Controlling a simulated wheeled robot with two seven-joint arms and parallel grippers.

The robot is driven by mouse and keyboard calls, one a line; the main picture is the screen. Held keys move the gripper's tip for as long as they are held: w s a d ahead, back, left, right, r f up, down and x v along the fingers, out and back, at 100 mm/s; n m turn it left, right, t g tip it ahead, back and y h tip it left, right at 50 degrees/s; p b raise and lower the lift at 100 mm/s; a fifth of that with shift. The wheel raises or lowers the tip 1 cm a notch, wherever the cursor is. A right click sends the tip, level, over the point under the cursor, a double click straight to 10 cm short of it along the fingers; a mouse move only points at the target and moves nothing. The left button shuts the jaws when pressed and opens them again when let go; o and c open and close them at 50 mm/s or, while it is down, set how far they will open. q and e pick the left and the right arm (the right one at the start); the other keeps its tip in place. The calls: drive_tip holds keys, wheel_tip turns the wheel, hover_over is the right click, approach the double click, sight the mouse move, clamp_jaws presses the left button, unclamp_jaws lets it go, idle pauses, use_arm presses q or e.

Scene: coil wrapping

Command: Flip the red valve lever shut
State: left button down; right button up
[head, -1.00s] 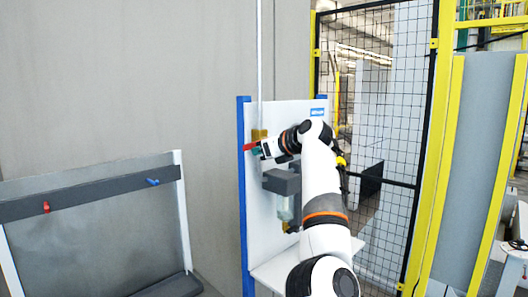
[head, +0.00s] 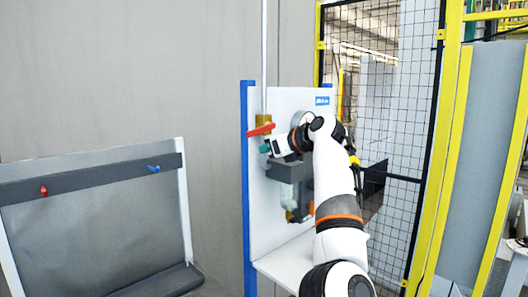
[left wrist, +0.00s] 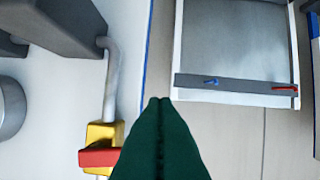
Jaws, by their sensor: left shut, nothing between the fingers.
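The red valve lever (head: 261,130) sits on a brass-yellow valve body (head: 263,120) on the thin vertical pipe, near the left edge of a white panel. The lever lies crosswise to the pipe, its right end slightly higher. In the left wrist view the red lever (left wrist: 98,157) and yellow body (left wrist: 103,134) show left of the fingers, the lever's right end meeting the finger outline. My left gripper (head: 265,148) has dark green fingers, shut and empty, just below the lever in the head view. The closed fingertips (left wrist: 160,101) fill the lower middle of the wrist view. My right gripper is not in view.
The white panel (head: 251,205) has a blue edge post (head: 247,180). A dark grey block (head: 285,170) is mounted below the valve. A grey board (head: 100,215) with small red and blue handles stands at left. A black mesh fence (head: 390,100) stands behind at right.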

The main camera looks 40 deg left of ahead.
use_arm(q)
drive_tip(key=b+v, duration=0.1)
drive_tip(key=v, duration=0.7)
drive_tip(key=shift+d+b, duration=0.25)
drive_tip(key=shift+b, duration=0.15)
drive_tip(key=shift+w+r, duration=0.1)
drive_tip(key=shift+d+r, duration=0.1)
